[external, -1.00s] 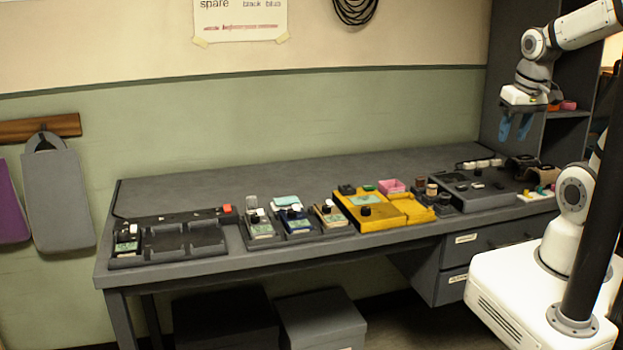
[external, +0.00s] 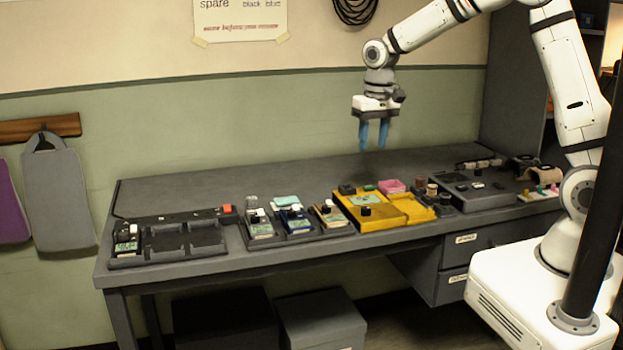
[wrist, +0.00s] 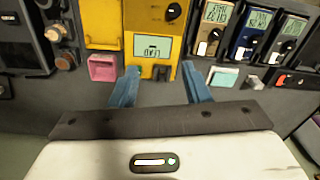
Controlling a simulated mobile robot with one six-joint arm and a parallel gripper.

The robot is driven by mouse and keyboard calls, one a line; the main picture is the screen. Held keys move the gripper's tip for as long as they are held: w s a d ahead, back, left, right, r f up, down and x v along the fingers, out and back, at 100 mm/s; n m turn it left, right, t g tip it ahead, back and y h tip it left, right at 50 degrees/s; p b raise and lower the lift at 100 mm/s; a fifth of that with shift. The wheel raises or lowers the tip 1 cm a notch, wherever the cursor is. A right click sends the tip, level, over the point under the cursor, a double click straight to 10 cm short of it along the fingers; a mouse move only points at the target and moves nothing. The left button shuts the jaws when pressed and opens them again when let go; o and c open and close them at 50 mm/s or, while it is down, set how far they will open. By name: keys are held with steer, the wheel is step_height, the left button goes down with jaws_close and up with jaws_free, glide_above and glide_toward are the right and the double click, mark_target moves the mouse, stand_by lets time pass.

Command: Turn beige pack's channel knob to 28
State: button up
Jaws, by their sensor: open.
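The beige pack (external: 331,217) stands in the dark rack at the middle of the bench, just left of the yellow unit. It also shows at the top of the wrist view (wrist: 201,30), with a small screen whose digits I cannot read surely. Its dark channel knob (wrist: 214,34) sits below the screen there; its setting is too small to tell. My gripper (external: 374,148) hangs above the back of the bench, blue fingers pointing down, open and empty. In the wrist view its fingertips (wrist: 160,70) lie apart, in front of the yellow unit, left of the beige pack.
A blue pack (wrist: 249,33) and another pack (wrist: 286,42) stand beside the beige one. The yellow unit (external: 386,220) has its own screen and black knob. A pink tray (wrist: 103,68) lies beside it. The bench's back strip (external: 230,189) is clear.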

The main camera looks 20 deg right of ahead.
glide_above(327, 207)
steer(key=shift+n+g, duration=0.3)
steer(key=shift+n, duration=0.1)
step_height(327, 207, down, 7)
steer(key=shift+a+f, duration=0.1)
steer(key=shift+f, duration=0.05)
step_height(327, 207, down, 8)
steer(key=shift+r+p, duration=0.15)
steer(key=shift+p, duration=0.35)
steer(key=shift+c, duration=0.2)
jaws_close()
